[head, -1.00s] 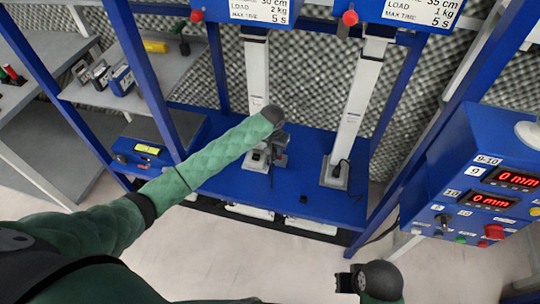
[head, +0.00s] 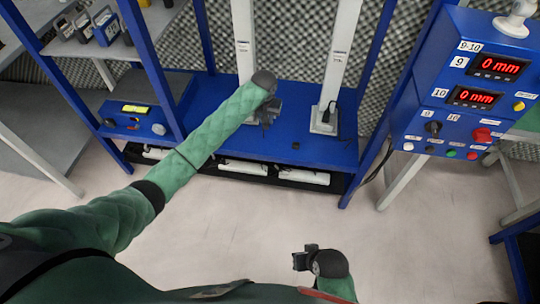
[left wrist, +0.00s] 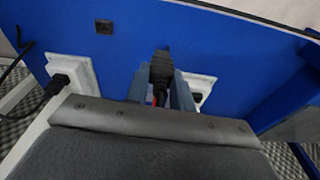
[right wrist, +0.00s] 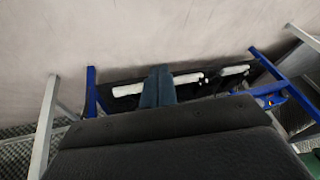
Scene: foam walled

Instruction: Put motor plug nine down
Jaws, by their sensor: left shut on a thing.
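My left gripper (head: 266,118) is at the foot of the left white column (head: 243,45), above the blue shelf (head: 222,105). It is shut on a black plug (left wrist: 161,68), which shows between the fingers in the left wrist view. The plug's lower end and the left column's base are partly hidden by the gripper. A second black plug (head: 327,112) sits in the base of the right white column (head: 338,60); it also shows in the left wrist view (left wrist: 60,82). My right gripper (head: 304,259) is empty over the floor, its fingers together in the right wrist view (right wrist: 158,86).
A small black square piece (head: 295,146) lies on the blue shelf near its front edge. The blue control box (head: 470,95) at right has two displays reading 0 mm. A blue device (head: 135,118) stands at left. The floor in front is clear.

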